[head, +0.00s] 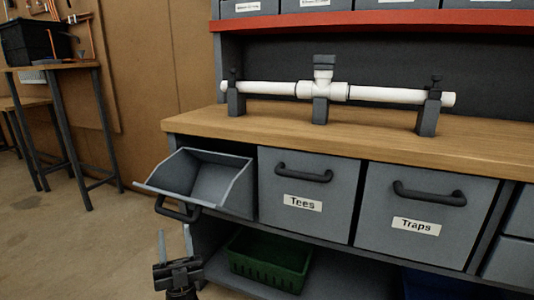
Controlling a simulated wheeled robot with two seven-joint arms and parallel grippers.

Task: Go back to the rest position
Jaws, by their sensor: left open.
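My left gripper (164,247) shows at the lower left of the head view. It is open and empty, below and apart from a grey bin (210,183) that is tilted out of the bench front. That bin has a dark handle (178,209) on its front edge, and the part of its inside that shows looks empty. My right gripper is not in view.
Closed drawers labelled Tees (303,222) and Traps (410,248) sit right of the open bin. A white pipe (390,95) rests on clamps on the wooden bench top (270,127). A green crate (268,270) stands on the lower shelf. Floor at left is clear.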

